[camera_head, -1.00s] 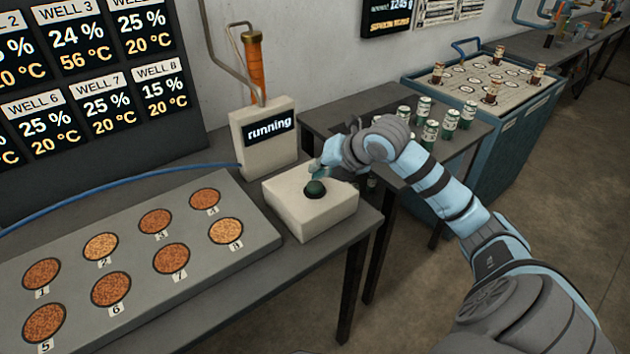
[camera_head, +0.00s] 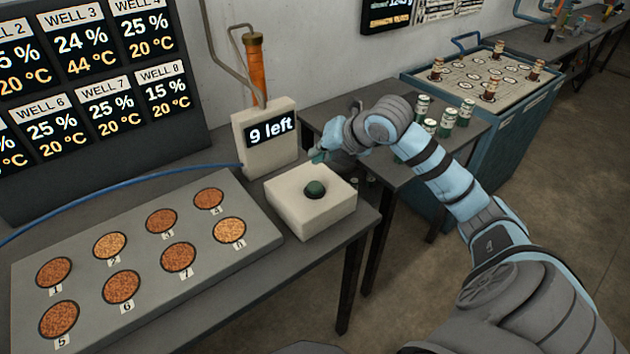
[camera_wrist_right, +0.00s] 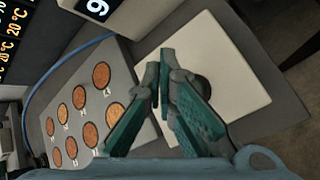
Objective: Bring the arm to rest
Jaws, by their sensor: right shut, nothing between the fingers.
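My right arm (camera_head: 425,160) reaches in from the lower right over the tables. My right gripper (camera_head: 317,156) is shut and empty, just above and behind the dark green button (camera_head: 315,189) on the white box (camera_head: 292,206). In the right wrist view its teal fingers (camera_wrist_right: 164,62) are together over the white box (camera_wrist_right: 237,75), and they partly hide the button (camera_wrist_right: 203,88). My left gripper is not in view.
A grey well plate (camera_head: 150,285) lies left. Green-labelled cans (camera_head: 447,122) stand beside my forearm. A blue cart (camera_head: 525,110) is at right. Screens (camera_head: 90,95) hang at left.

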